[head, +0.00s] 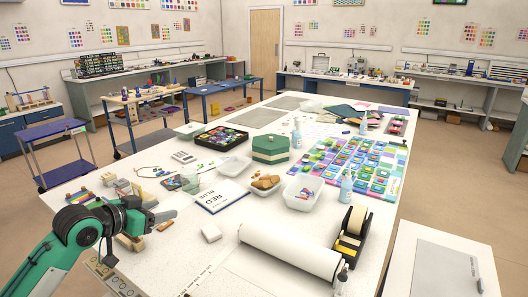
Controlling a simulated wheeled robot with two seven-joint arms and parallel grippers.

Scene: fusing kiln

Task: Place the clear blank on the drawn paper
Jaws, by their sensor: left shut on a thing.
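My left gripper (148,217) comes in at the lower left above the white table. It is shut on a thin, pale greyish piece at its fingertips, which looks like the clear blank (165,214); it is small and partly hidden by the jaws. The white paper roll (290,248) lies across the near part of the table. A sheet of drawn paper (262,279) comes off it toward the front edge, to the right of my left gripper and apart from it. My right gripper is not in view.
A black tape dispenser (352,236) stands at the roll's right end. Wooden blocks (122,188) lie beside the gripper.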

